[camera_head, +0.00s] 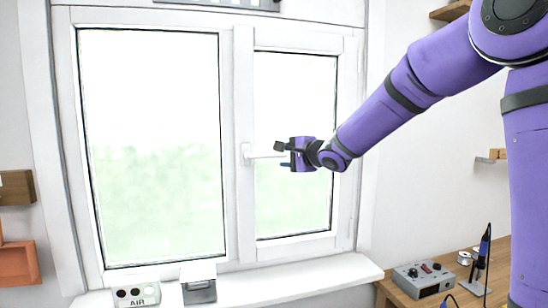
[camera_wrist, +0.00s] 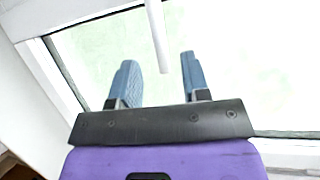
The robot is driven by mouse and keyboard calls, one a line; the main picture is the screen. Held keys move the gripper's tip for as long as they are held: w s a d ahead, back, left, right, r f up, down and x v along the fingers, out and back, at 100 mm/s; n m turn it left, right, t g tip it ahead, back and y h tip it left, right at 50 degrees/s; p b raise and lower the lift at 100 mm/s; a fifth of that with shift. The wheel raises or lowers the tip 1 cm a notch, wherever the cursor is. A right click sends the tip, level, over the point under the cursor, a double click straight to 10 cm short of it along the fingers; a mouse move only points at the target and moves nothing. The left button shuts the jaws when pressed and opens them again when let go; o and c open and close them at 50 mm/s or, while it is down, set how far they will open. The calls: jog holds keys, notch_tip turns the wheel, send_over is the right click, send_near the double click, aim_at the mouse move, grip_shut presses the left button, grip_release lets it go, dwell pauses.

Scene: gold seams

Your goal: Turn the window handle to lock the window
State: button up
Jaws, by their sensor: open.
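The white window handle (camera_head: 262,154) is mounted on the left upright of the narrow right sash (camera_head: 246,205), which looks closed. Its lever lies about level and points right, toward my gripper (camera_head: 283,155). In the wrist view the handle's lever (camera_wrist: 157,38) comes down from the top edge and ends between the two blue fingertips of my gripper (camera_wrist: 159,62). The gripper is open, with a gap on each side of the lever, and I see no contact. How deep the lever sits between the fingers is unclear. In the head view the fingers partly cover its free end.
On the white sill (camera_head: 270,284) stand a small box marked AIR (camera_head: 136,295) and a grey-and-white box (camera_head: 198,284). A wooden bench (camera_head: 385,292) at lower right holds a control unit (camera_head: 424,278) and a blue iron on a stand (camera_head: 484,255). The space around the handle is free.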

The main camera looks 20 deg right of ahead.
aim_at(276, 156)
jog(key=shift+x, duration=2.95)
grip_shut()
